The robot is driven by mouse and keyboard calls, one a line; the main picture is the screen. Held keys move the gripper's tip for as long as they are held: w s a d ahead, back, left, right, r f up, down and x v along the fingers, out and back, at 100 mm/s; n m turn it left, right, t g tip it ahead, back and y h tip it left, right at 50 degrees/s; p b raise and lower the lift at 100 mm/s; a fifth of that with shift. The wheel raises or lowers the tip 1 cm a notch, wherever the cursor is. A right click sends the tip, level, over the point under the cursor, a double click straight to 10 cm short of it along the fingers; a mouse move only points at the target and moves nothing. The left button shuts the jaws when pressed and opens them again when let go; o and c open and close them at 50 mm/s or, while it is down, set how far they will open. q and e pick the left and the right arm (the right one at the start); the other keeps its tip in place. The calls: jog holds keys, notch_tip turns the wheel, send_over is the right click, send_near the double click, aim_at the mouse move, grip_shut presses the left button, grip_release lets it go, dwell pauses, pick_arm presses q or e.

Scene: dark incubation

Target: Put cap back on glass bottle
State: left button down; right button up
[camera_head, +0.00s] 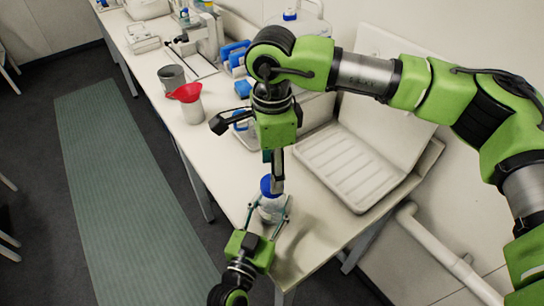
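The glass bottle (270,209) stands at the near end of the bench, clear with pale contents. My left gripper (269,214) reaches in from below, with one finger on each side of the bottle, shut on it. A blue cap (266,186) is at the top of the bottle. My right gripper (274,185) points down from above, with a finger against the cap's right side; it appears shut on the cap. The far finger is mostly hidden. I cannot tell whether the cap is seated on the neck or just above it.
A white tray (345,168) with a raised lid stands to the right of the bottle. A red funnel (186,92) in a pale container and a grey beaker (172,77) stand farther back on the bench (225,170). Blue racks (235,52) and lab devices line the wall.

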aim_at(272, 200)
jog(key=shift+f, duration=2.35)
jog(key=c, duration=1.2)
jog(key=shift+o, duration=0.2)
jog(key=o, duration=1.3)
jog(key=shift+o, duration=0.2)
